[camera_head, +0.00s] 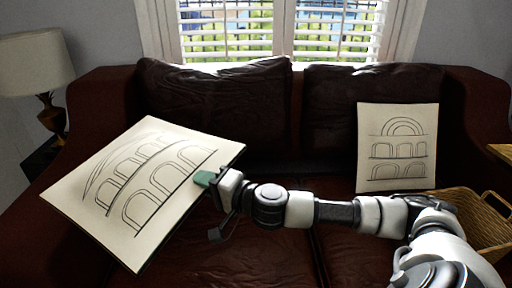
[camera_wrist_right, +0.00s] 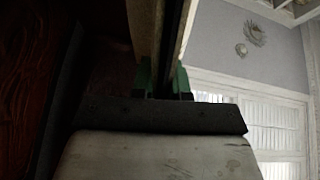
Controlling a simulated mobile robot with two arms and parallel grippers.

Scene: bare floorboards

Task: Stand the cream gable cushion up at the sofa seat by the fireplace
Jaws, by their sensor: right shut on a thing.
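A cream cushion (camera_head: 140,185) with a dark line drawing of arched windows is held tilted over the left part of the dark red leather sofa (camera_head: 265,258). My right gripper (camera_head: 207,179), with green finger pads, is shut on the cushion's right edge. In the right wrist view the gripper (camera_wrist_right: 163,82) pinches the cushion's edge (camera_wrist_right: 145,30) between its pads. A second cream cushion (camera_head: 398,150) with an arched facade drawing stands upright against the right backrest. I cannot tell whether the held cushion touches the seat. My left gripper is not in view.
A wicker basket (camera_head: 470,215) stands at the right, partly behind my right arm. A lamp (camera_head: 38,75) stands beyond the left armrest. Brown back cushions (camera_head: 215,100) line the sofa under a window with blinds (camera_head: 280,35). The seat's middle is bare.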

